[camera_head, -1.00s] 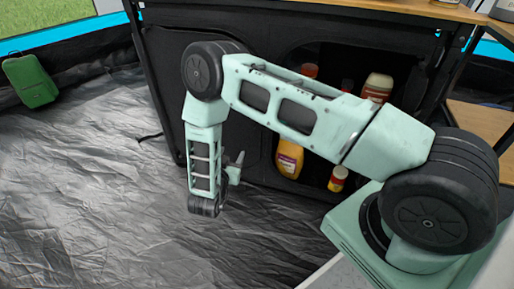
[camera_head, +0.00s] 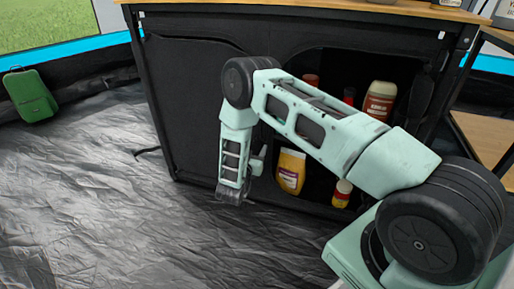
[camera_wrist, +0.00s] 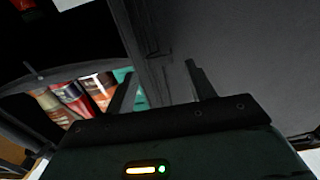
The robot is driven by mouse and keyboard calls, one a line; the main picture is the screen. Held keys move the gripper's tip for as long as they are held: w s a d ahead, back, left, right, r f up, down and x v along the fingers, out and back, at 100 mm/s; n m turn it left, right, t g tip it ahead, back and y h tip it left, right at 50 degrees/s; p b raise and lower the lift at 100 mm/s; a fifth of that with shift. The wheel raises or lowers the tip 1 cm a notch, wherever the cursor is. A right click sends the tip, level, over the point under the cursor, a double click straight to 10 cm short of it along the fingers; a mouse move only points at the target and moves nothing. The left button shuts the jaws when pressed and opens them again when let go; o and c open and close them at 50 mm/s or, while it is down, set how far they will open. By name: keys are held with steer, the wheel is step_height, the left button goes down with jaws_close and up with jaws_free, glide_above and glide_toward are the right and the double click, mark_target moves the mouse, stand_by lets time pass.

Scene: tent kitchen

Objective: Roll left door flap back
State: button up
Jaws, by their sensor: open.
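The left door flap (camera_head: 190,90) is a dark fabric panel hanging down over the left side of the black cabinet. My arm hides part of its right side. In the wrist view a broad dark grey panel (camera_wrist: 245,55) fills the right side, and it looks like this flap. My gripper (camera_wrist: 160,70) is open, its two dark fingers pointing at a grey vertical strip or edge (camera_wrist: 152,45) between the bottles and the panel. I cannot tell whether the fingers touch it.
The cabinet's right side is open, showing a yellow bottle (camera_head: 290,171), a red-labelled bottle (camera_head: 380,100) and a small yellow jar (camera_head: 342,193). A wooden top (camera_head: 330,8) lies above. The crumpled dark floor (camera_head: 100,200) is clear.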

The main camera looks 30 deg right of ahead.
mark_target(258, 141)
steer(key=shift+b+x, duration=0.4)
steer(key=shift+x, duration=1.4)
